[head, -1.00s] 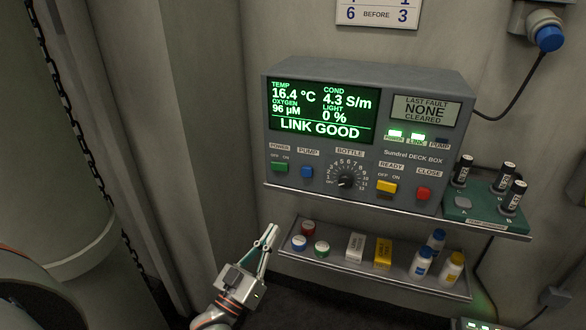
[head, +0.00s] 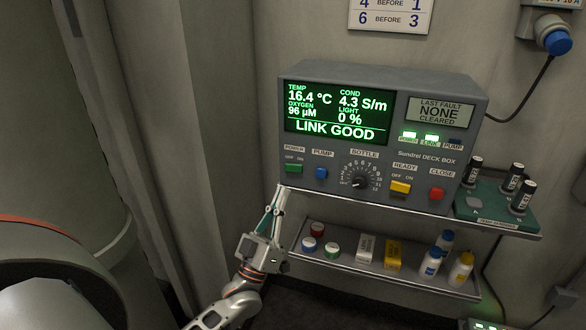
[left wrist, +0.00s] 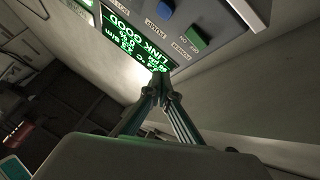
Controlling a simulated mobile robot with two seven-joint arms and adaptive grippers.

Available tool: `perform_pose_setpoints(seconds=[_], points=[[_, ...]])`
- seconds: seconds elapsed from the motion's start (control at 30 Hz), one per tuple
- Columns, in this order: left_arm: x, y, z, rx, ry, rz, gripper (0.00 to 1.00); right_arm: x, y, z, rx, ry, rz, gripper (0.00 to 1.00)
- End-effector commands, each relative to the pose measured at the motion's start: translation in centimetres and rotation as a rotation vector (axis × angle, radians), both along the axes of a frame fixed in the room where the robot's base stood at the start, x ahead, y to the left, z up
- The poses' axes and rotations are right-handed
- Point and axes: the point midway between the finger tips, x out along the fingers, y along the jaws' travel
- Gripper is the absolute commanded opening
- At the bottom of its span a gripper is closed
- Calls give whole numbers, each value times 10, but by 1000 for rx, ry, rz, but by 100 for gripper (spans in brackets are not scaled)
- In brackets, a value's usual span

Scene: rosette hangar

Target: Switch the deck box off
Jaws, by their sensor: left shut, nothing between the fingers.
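The grey deck box (head: 380,142) stands on the upper shelf. Its screen (head: 337,115) is lit and reads LINK GOOD. The green POWER switch (head: 293,168) is at its lower left, under OFF and ON marks; it also shows in the left wrist view (left wrist: 196,38). Which way it is set I cannot tell. The POWER and LINK lamps glow green; the PUMP lamp is dark. My left gripper (head: 279,192) is shut and empty, just below and left of the switch. In the left wrist view its fingertips (left wrist: 160,80) are close together, apart from the switch. My right gripper is not in view.
The blue PUMP button (head: 321,173) sits just right of the switch, then the bottle dial (head: 359,183), yellow switch (head: 400,188) and red button (head: 436,194). The lower shelf (head: 380,275) holds caps, small boxes and bottles. A green vial rack (head: 490,212) stands right of the box.

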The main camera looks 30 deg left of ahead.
Motion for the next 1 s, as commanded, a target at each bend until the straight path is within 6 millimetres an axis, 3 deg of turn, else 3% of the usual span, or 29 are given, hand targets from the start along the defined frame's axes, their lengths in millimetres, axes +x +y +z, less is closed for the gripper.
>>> perform_pose_setpoints(seconds=[0.6,1.0], points=[[64,25,-3,1,2,0,0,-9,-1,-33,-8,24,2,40],[81,32,0,0,1,0,0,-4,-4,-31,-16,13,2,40]])
